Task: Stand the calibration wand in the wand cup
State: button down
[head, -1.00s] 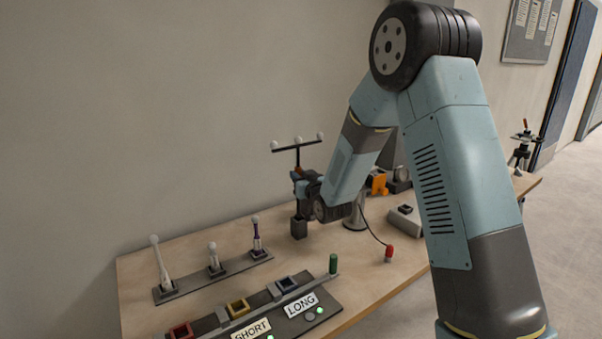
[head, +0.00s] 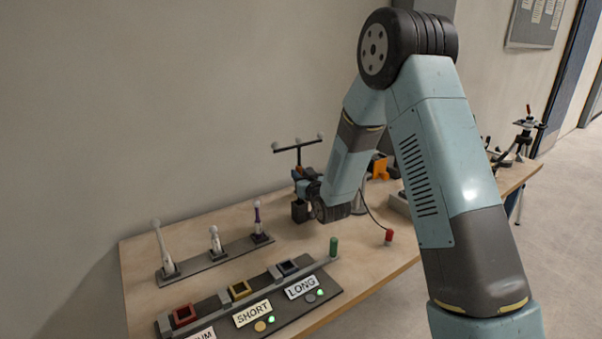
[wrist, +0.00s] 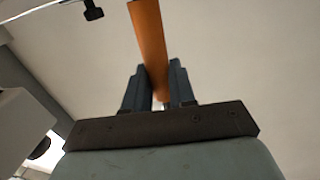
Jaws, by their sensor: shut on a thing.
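The calibration wand, a dark T-shaped bar with pale balls (head: 298,147), stands about upright in my gripper (head: 298,176). In the wrist view, my gripper (wrist: 160,80) is shut on its orange handle (wrist: 147,35), which passes between the two dark fingers. The wand cup, a small dark square block (head: 300,211), stands on the table directly below my gripper. My gripper is close above the cup and overlaps its top edge in the picture. The wand's lower end is hidden, so I cannot tell whether it is inside the cup.
A rack (head: 217,258) with several pale rods stands left of the cup. A red knob (head: 389,236) with a cable stands right. An orange object (head: 379,167) stands behind my arm.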

jog(key=shift+f, duration=0.15)
jog(key=c, duration=0.8)
grip_release()
jog(key=shift+c, duration=0.2)
jog(key=v, duration=0.7)
jog(key=s+d+r+m+g+h, duration=0.2)
jog(key=s+d+r+g+h, duration=0.35)
jog(key=s+d+r, duration=0.75)
jog(key=s+d+r+m+g, duration=0.1)
jog(key=s+d+r, duration=0.1)
jog(key=s, duration=0.6)
jog(key=s+d+r+m+g+h, duration=0.1)
jog(key=s+d+r+g, duration=0.1)
jog(key=s, duration=0.7)
jog(key=s+d+r+m+g+h, duration=0.1)
jog(key=s+d, duration=0.3)
jog(key=s, duration=0.4)
jog(key=shift+s+r+g, duration=0.15)
jog(key=shift+r+g, duration=0.45)
jog(key=shift+g, duration=0.05)
